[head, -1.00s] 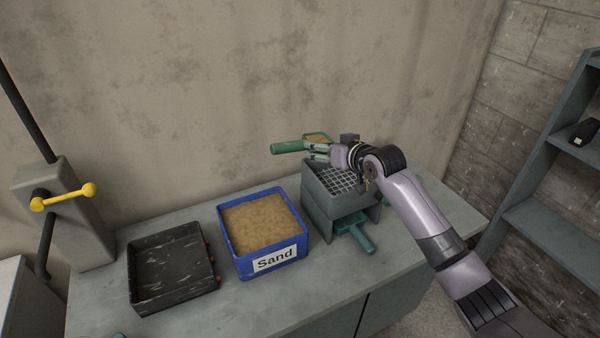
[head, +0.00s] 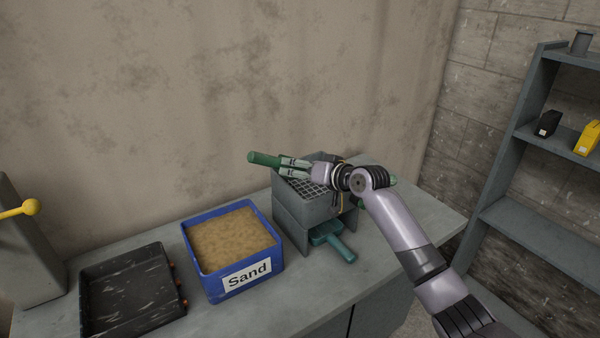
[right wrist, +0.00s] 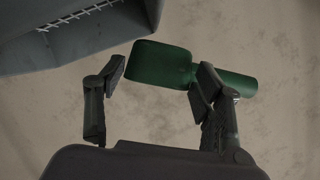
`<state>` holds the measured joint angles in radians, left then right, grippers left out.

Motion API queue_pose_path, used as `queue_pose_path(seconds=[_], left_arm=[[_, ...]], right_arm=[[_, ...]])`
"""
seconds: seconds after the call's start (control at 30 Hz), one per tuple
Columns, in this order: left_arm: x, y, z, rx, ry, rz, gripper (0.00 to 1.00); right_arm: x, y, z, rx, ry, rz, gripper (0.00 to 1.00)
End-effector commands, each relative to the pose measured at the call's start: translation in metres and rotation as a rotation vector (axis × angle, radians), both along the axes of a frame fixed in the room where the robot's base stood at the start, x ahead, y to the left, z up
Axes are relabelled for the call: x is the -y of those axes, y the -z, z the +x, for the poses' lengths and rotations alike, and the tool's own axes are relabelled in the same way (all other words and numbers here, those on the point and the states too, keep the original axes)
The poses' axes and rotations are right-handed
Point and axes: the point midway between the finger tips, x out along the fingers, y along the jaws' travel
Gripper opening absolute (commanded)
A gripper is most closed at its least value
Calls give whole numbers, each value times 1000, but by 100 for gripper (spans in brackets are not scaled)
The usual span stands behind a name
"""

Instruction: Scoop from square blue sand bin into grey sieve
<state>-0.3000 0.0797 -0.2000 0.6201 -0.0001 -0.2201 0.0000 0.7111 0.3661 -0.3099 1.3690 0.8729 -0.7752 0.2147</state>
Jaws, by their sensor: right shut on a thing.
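My right gripper (head: 290,164) is shut on the green scoop (head: 264,158) and holds it above the grey sieve (head: 292,214). The scoop's handle points left, and its bowl is mostly hidden by the gripper. In the right wrist view, the scoop (right wrist: 162,66) lies between the fingers (right wrist: 160,80), its smooth green outside showing and no sand in sight. A corner of the sieve shows there too. The square blue sand bin (head: 253,284), labelled "Sand" and full of sand, stands left of the sieve. My left gripper is out of view.
A black tray (head: 90,318) stands left of the bin. A teal scoop (head: 335,242) sticks out of the opening under the sieve. A grey device with a yellow lever (head: 20,210) is at far left. Grey shelves (head: 520,165) stand at right. The wall rises behind the bench.

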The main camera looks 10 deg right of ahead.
Motion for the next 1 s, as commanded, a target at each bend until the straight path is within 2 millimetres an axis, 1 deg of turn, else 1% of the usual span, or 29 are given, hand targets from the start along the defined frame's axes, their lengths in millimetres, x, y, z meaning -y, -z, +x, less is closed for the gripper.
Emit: queue_pose_path(seconds=[0.27, 0.6, 0.9, 1.0], left_arm=[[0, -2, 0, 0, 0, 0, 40], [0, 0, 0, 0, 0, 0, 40], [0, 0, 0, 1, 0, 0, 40], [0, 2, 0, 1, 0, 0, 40]], right_arm=[[0, -2, 0, 2, 0, -4, 33], [0, 5, -1, 2, 0, -5, 33], [0, 5, -1, 1, 1, -3, 33], [2, 5, 0, -15, 2, 52, 33]])
